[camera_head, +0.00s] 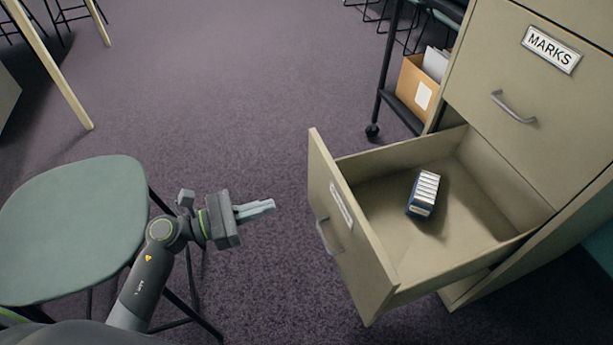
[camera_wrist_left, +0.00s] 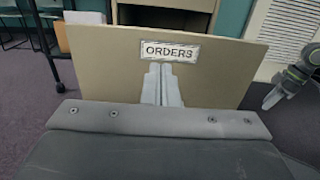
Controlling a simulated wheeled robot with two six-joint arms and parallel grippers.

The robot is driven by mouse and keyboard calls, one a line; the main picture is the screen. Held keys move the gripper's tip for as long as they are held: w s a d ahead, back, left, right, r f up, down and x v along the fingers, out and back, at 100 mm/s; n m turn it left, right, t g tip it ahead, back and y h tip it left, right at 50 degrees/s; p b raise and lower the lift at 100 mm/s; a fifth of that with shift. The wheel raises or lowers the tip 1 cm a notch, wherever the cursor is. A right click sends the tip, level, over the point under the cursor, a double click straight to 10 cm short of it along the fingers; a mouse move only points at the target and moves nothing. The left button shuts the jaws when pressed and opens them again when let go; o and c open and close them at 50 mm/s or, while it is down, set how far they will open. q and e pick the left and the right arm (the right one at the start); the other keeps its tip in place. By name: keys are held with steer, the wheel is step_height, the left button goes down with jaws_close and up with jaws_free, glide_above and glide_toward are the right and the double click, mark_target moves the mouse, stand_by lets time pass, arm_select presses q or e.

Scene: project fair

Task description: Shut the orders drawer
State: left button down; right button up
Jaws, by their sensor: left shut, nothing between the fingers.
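The orders drawer (camera_head: 352,225) stands pulled well out of the beige cabinet in the head view. Its front carries a label and a grey bar handle (camera_head: 327,236). A dark box with white tops (camera_head: 424,193) lies inside it. In the left wrist view the drawer front (camera_wrist_left: 225,78) faces me, with its ORDERS label (camera_wrist_left: 170,51) readable. My left gripper (camera_head: 270,208) is shut and empty, to the left of the drawer front with a gap between them. Its fingers (camera_wrist_left: 161,84) point at the front, just below the label. My right gripper is not in the head view.
The MARKS drawer (camera_head: 535,90) above is shut. A green-seated chair (camera_head: 70,225) stands at the left, close to my left arm. A black wheeled cart with a cardboard box (camera_head: 415,87) stands behind the drawer. Carpet (camera_head: 230,90) is clear in the middle.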

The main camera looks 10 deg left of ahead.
mark_target(338, 186)
arm_select(q)
steer(key=x, duration=1.4)
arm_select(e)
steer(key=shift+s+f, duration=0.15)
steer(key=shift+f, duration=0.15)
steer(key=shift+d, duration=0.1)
